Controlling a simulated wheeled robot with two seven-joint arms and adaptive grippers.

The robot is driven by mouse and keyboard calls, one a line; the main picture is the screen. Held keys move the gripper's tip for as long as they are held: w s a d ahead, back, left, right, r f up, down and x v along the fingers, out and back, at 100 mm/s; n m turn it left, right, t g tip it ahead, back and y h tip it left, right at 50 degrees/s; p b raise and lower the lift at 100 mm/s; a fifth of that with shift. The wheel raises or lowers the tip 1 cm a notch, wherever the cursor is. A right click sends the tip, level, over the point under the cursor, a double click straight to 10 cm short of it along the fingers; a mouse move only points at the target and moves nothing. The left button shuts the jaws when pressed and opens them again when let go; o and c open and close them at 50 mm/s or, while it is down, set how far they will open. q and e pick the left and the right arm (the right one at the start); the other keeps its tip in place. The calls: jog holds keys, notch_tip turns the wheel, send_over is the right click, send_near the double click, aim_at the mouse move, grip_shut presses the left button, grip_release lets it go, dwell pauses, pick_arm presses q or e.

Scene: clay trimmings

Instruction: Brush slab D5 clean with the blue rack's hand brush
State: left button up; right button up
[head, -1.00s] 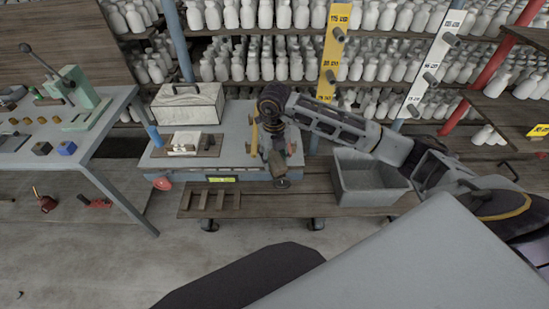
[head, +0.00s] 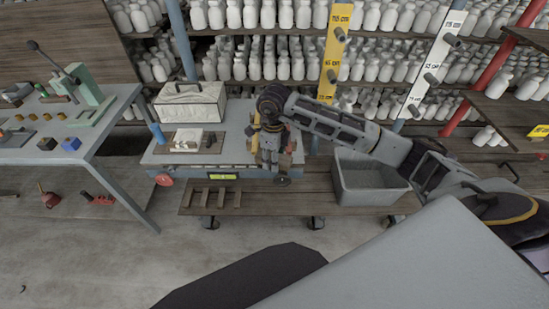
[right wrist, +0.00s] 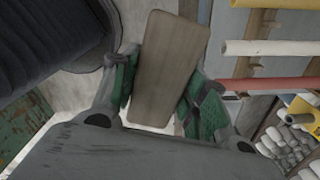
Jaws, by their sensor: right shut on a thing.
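A pale slab (head: 188,139) lies on a brown board on the grey-blue worktable; its label is too small to read, so I cannot confirm it is D5. My right gripper (head: 270,153) is over the right part of this table, to the right of the slab and apart from it. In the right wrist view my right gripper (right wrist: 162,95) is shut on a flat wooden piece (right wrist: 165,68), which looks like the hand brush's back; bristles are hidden. My left gripper is not in view. I cannot make out which rack is the blue one.
A lidded pale box (head: 189,105) stands behind the slab. A grey tub (head: 372,187) sits on the low wooden bench (head: 256,198), right of the gripper. A side table (head: 110,128) with a green press (head: 80,90) is at left. Shelves of white bottles (head: 260,65) fill the back.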

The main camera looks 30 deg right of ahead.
jog(key=n, duration=0.4)
jog(key=shift+w+a+f+n, duration=0.15)
jog(key=shift+a+n, duration=0.05)
jog(key=shift+n, duration=0.2)
jog(key=n, duration=0.4)
jog(key=shift+w+a+f+n, duration=0.15)
jog(key=shift+a+f+n, duration=0.1)
jog(key=shift+f+n, duration=0.05)
jog(key=n, duration=0.3)
jog(key=shift+a+f+n, duration=0.15)
jog(key=shift+f+n, duration=0.15)
jog(key=n, duration=0.3)
jog(key=f+n, duration=0.1)
jog(key=shift+a+f+n, duration=0.1)
jog(key=shift+a+n, duration=0.15)
jog(key=shift+n, duration=0.15)
jog(key=n, duration=0.1)
jog(key=f+n, duration=0.1)
jog(key=n, duration=0.1)
jog(key=shift+a+f+n, duration=0.2)
jog(key=shift+n, duration=0.1)
jog(key=s+f+n, duration=0.3)
jog(key=f+n, duration=0.2)
jog(key=f, duration=0.1)
jog(key=shift+s+d+n, duration=0.15)
jog(key=shift+s+n, duration=0.05)
jog(key=shift+n, duration=0.1)
jog(key=shift+f, duration=0.1)
